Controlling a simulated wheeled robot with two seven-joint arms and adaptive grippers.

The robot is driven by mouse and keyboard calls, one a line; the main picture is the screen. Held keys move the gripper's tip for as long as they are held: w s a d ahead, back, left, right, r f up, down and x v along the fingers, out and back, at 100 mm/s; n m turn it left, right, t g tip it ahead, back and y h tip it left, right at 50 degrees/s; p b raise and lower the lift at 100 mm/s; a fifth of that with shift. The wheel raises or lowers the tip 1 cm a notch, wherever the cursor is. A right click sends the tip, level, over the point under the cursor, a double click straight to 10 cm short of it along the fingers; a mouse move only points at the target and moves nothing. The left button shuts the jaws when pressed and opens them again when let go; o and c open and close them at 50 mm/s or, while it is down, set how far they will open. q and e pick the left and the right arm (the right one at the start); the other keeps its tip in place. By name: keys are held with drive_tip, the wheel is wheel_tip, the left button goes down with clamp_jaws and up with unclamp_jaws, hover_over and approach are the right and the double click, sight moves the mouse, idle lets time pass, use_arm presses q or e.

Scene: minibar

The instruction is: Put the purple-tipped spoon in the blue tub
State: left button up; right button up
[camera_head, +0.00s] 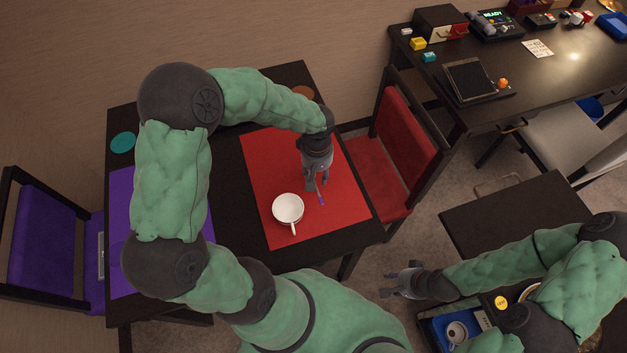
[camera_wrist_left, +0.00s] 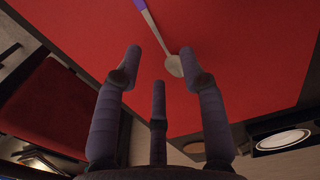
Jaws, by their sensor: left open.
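The purple-tipped spoon lies on the red mat (camera_head: 262,190); its purple tip (camera_head: 321,201) shows just past my left gripper (camera_head: 317,186) in the head view. In the left wrist view the spoon's metal bowl (camera_wrist_left: 174,66) is near my left fingertips (camera_wrist_left: 161,62) and its purple handle (camera_wrist_left: 140,4) points to the top. The left fingers are spread and not closed on the spoon. A blue tub (camera_head: 435,330) stands at the bottom right, partly cut off, with a cup (camera_head: 457,331) in it. My right gripper (camera_head: 395,282) is open and empty left of its arm.
A white mug (camera_head: 288,208) stands on the red mat, left of the spoon. A red chair (camera_head: 400,150) is close on the right of the table. A purple chair (camera_head: 45,240) stands at the left. Another blue container (camera_head: 590,108) shows under the far desk.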

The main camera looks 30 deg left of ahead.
sight(317, 185)
use_arm(q)
wheel_tip(317, 185, down, 4)
drive_tip(key=shift+f+b, duration=0.15)
drive_tip(key=shift+b, duration=0.6)
clamp_jaws()
drive_tip(key=shift+r+p, duration=0.4)
drive_tip(key=shift+r, duration=0.25)
wheel_tip(317, 185, up, 2)
drive_tip(key=shift+r+p, duration=0.15)
drive_tip(key=shift+p, duration=0.45)
drive_tip(key=s+d+r+p, duration=0.4)
drive_tip(key=s+d+r, duration=0.6)
drive_tip(key=w+a+f+m, duration=0.1)
drive_tip(key=w+m, duration=0.3)
drive_tip(key=w, duration=0.4)
drive_tip(key=w+a+f+m, duration=0.2)
drive_tip(key=w+f+m, duration=0.1)
drive_tip(key=w+m, duration=0.2)
drive_tip(key=w, duration=0.2)
drive_tip(key=shift+w+a+f+m, duration=0.3)
drive_tip(key=shift+w, duration=0.1)
